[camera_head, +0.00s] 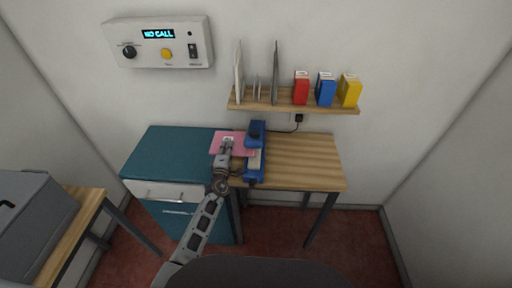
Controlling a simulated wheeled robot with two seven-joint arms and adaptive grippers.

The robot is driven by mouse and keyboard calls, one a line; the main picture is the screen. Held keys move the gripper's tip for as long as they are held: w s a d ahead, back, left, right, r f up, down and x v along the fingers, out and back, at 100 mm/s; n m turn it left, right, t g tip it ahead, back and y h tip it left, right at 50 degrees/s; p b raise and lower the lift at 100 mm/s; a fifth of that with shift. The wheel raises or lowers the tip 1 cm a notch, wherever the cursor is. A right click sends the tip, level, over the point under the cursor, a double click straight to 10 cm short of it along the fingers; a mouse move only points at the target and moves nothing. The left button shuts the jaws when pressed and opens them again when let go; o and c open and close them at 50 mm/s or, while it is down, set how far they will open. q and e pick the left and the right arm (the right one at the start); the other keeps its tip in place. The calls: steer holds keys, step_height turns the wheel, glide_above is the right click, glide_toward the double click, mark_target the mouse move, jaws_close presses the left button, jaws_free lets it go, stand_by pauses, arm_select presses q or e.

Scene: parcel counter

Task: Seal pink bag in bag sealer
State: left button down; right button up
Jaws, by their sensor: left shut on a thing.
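The pink bag (237,138) lies flat at the seam between the teal cabinet top and the wooden table. My left gripper (226,145) is over the bag and shut on it. The blue bag sealer (256,160) stands on the left part of the wooden table. The bag's right edge meets the sealer's left side. I cannot tell whether that edge is inside the sealer's jaws. My right gripper is not in view.
The wooden table (305,160) is clear right of the sealer. Above it, a shelf (270,107) holds grey upright panels and red, blue and yellow boxes. A grey case (35,220) stands at the left.

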arm_select(q)
steer(key=shift+a, duration=3.7)
steer(key=shift+s+d, duration=0.1)
steer(key=shift+s, duration=0.15)
steer(key=s, duration=0.2)
steer(key=s+d, duration=0.1)
steer(key=s, duration=0.1)
steer(key=shift+f, duration=0.25)
steer(key=s, duration=0.2)
steer(key=s+d, duration=0.1)
steer(key=s, duration=0.4)
steer(key=shift+s+d+r, duration=0.15)
steer(key=shift+r, duration=0.1)
steer(key=s+r, duration=0.3)
steer(key=s, duration=0.6)
steer(key=shift+d, duration=0.15)
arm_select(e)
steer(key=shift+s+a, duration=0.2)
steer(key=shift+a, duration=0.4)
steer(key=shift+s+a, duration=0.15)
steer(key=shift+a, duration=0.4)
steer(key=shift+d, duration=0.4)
